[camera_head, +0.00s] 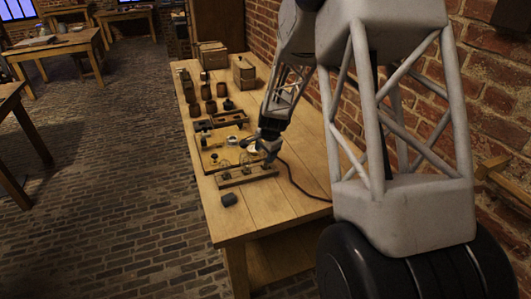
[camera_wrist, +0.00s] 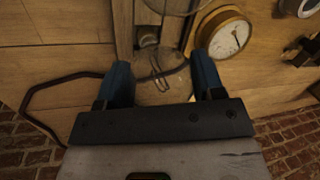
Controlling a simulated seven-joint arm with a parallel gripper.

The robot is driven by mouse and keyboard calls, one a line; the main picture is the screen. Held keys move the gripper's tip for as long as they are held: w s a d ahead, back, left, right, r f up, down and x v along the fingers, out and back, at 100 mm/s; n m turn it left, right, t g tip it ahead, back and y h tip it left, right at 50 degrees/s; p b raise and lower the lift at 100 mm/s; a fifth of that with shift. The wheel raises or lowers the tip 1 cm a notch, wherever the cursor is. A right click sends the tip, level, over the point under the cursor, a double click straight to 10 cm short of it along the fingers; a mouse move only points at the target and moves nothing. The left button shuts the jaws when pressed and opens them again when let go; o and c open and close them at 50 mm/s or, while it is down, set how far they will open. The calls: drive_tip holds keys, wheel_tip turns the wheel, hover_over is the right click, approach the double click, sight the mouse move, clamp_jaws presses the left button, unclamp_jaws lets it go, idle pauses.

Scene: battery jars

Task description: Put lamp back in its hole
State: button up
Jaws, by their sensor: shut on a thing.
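In the wrist view, a clear glass lamp (camera_wrist: 165,82) with a thin looped filament lies between the two blue fingers of my gripper (camera_wrist: 164,78). My gripper is shut on its glass. The lamp's far end points toward a dark round fitting (camera_wrist: 147,38) on a wooden strip. I cannot tell whether the lamp's end is in a hole or above it. In the head view, my gripper (camera_head: 269,150) is low over the right end of the wooden lamp strip (camera_head: 232,181). The held lamp is too small there to make out.
Another clear lamp (camera_wrist: 172,5) shows at the wrist view's top edge. A brass-rimmed dial (camera_wrist: 227,33) is close beside my right finger. A dark cable (camera_wrist: 50,82) runs at left. Jars (camera_head: 209,106) and boxes fill the bench's far end.

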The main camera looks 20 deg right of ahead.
drive_tip(key=shift+f, duration=0.15)
drive_tip(key=o, duration=1)
drive_tip(key=shift+v, duration=6.15)
drive_tip(key=shift+s, duration=0.1)
